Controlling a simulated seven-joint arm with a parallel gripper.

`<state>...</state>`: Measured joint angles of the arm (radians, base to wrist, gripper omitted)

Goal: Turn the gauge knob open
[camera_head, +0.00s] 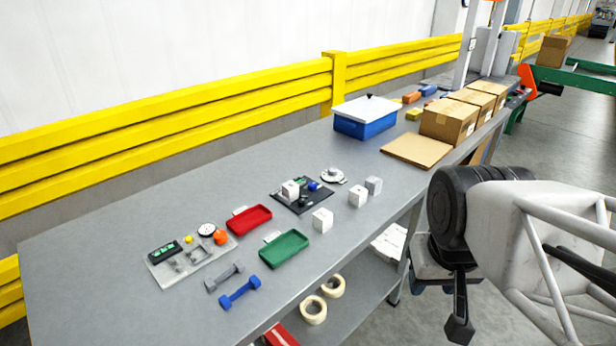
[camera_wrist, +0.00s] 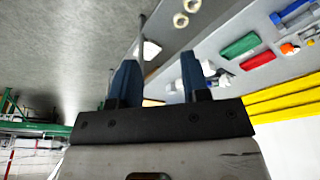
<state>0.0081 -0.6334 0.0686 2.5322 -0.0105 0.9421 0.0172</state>
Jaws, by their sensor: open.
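A pale panel (camera_head: 170,272) lies at the left of the grey bench in the head view. It carries a round white-faced gauge (camera_head: 207,230), an orange knob (camera_head: 220,237) beside the gauge, a small yellow knob (camera_head: 188,239) and a green display (camera_head: 165,251). The knob's exact turn position is too small to tell. In the wrist view the orange knob (camera_wrist: 287,49) shows near the right edge, with part of the panel cut off. My gripper (camera_wrist: 160,78) is open, its two blue fingers apart with nothing held. It is away from the panel.
Red (camera_head: 249,219) and green (camera_head: 284,248) trays and a blue dumbbell-shaped part (camera_head: 240,292) lie near the panel. A dark plate (camera_head: 300,203) with a blue knob, white blocks, a blue box (camera_head: 362,122) and cartons (camera_head: 449,118) stand farther right. A yellow rail (camera_head: 170,118) runs behind.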

